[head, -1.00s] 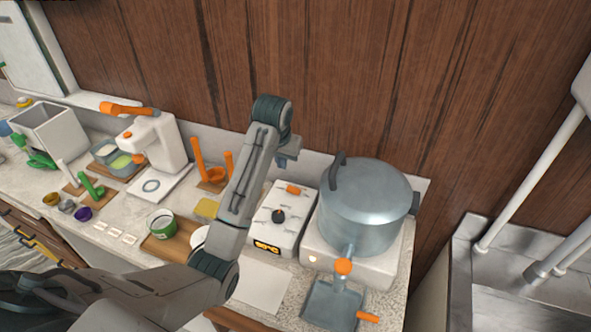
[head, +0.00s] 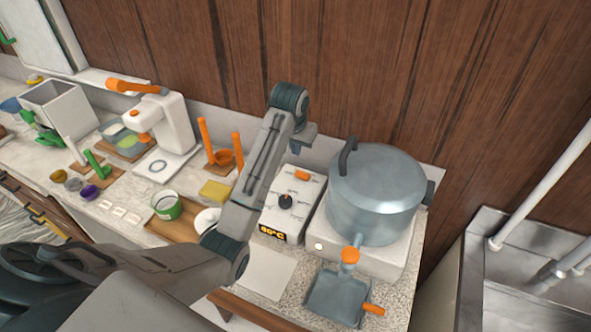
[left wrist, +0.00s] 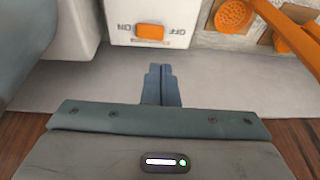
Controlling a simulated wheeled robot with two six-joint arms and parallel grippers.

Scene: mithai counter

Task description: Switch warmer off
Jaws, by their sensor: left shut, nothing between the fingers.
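My left gripper (head: 303,148) is behind and above the warmer's back edge. In the left wrist view its fingers (left wrist: 162,70) are shut together, empty, and appear apart from the switch. My right gripper is not in view.
A large lidded steel pot (head: 376,195) on a white base stands close to the right of the warmer. The wooden wall rises close behind.

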